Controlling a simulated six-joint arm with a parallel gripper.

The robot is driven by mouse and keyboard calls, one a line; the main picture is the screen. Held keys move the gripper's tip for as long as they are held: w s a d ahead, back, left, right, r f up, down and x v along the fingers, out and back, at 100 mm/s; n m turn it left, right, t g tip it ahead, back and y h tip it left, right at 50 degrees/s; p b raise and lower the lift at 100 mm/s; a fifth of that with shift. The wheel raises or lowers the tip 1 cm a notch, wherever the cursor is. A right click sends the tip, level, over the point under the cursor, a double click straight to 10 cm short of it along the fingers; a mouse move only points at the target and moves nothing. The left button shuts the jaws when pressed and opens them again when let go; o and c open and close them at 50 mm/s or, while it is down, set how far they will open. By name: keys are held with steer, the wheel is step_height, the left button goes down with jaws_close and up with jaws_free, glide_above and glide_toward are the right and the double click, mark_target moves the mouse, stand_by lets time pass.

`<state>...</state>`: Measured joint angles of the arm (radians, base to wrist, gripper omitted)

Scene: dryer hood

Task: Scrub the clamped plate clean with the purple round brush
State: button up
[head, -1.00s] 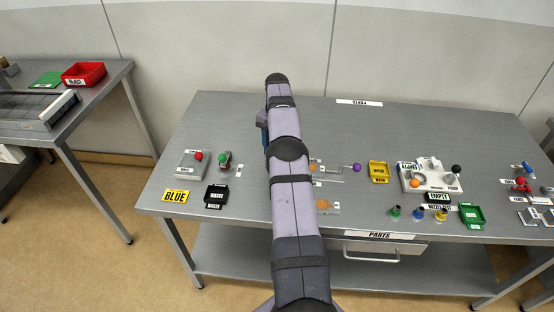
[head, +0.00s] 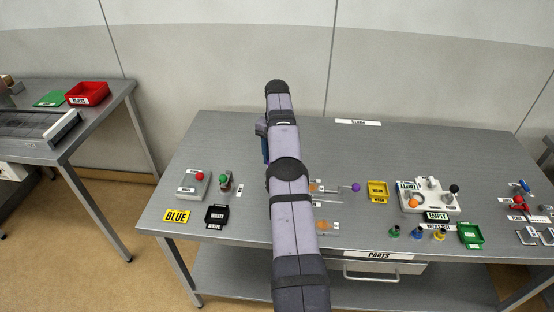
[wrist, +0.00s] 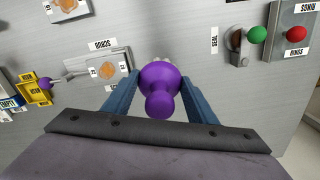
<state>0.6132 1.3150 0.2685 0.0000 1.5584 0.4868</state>
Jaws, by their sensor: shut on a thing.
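My gripper (wrist: 160,76) is shut on the purple round brush (wrist: 160,104), whose rounded purple body sits between the blue fingers in the wrist view. A rod with a purple ball knob (wrist: 47,84) stands at that fixture's left end. In the head view my arm hides the brush and part of the plate (head: 316,187); the purple knob (head: 356,187) shows to its right.
A second patched plate (wrist: 70,7) lies at the wrist view's top left. A green-knobbed seal station (wrist: 257,34) and red-knobbed rings station (wrist: 295,34) are at right. In the head view, a yellow tray (head: 378,191), white fixture (head: 428,196) and black waste bin (head: 216,215) stand on the table.

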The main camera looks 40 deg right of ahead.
steer(key=shift+s+d+r+p, duration=0.2)
steer(key=shift+d+p, duration=0.15)
steer(key=shift+p, duration=0.05)
steer(key=s+d+p, duration=0.5)
steer(key=s, duration=0.1)
steer(key=shift+s+p, duration=0.3)
steer(key=shift+f, duration=0.2)
